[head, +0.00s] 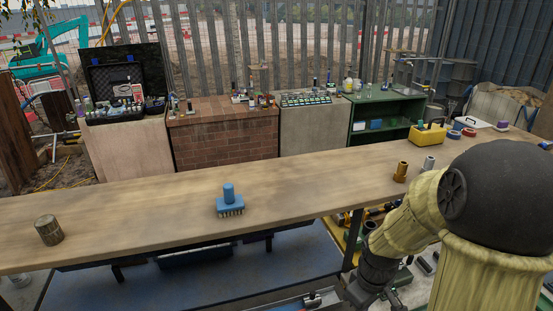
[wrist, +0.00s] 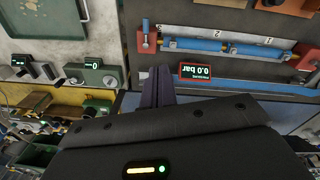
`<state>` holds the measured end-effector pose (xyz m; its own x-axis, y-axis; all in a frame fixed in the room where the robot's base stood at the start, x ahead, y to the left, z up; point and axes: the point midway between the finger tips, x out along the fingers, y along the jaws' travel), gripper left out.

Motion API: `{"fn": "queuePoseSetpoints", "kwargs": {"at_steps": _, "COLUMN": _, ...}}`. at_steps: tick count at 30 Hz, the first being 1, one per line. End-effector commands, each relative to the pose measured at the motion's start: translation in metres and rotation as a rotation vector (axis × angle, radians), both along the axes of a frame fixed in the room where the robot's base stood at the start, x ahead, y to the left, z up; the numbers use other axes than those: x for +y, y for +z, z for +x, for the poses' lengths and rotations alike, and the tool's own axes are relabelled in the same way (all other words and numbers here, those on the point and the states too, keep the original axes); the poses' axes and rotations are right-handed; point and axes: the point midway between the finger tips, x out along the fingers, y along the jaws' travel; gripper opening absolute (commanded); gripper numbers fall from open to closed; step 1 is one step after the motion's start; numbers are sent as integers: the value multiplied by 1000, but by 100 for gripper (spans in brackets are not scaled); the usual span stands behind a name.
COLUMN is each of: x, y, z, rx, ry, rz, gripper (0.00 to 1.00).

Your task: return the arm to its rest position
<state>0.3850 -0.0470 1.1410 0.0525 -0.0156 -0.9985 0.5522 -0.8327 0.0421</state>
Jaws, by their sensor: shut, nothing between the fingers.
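My arm, in pale yellow sleeves with dark joints, fills the right side of the head view. It bends down past the front edge of the long wooden bench (head: 130,215), and the fingers cannot be made out there. In the wrist view my gripper (wrist: 158,75) shows as two dark purplish fingers close together beyond the black housing. It is shut, with nothing held. The fingers lie in front of a panel with a blue tube and a red-framed display (wrist: 195,72) reading 0.0 bar, upside down. I cannot tell whether they touch anything.
A blue brush (head: 230,202) and a wooden cylinder (head: 48,230) stand on the bench. Brass (head: 401,171) and pale (head: 428,164) fittings and a yellow box (head: 427,134) are near my arm. A green device (wrist: 95,77) is left of the fingers. The bench's middle is largely clear.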

Motion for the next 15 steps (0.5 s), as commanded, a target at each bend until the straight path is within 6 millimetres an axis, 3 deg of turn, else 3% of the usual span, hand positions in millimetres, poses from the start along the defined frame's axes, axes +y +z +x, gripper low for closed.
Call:
{"fn": "queuePoseSetpoints", "kwargs": {"at_steps": 3, "x": 21, "y": 17, "z": -13, "rx": -73, "ry": -204, "rz": 8, "gripper": 0}}
{"fn": "queuePoseSetpoints", "kwargs": {"at_steps": 9, "x": 44, "y": 36, "z": -33, "rx": -163, "ry": -504, "rz": 75, "gripper": 0}}
{"fn": "queuePoseSetpoints", "kwargs": {"at_steps": 15, "x": 49, "y": 40, "z": -38, "rx": -180, "ry": -584, "rz": 100, "gripper": 0}}
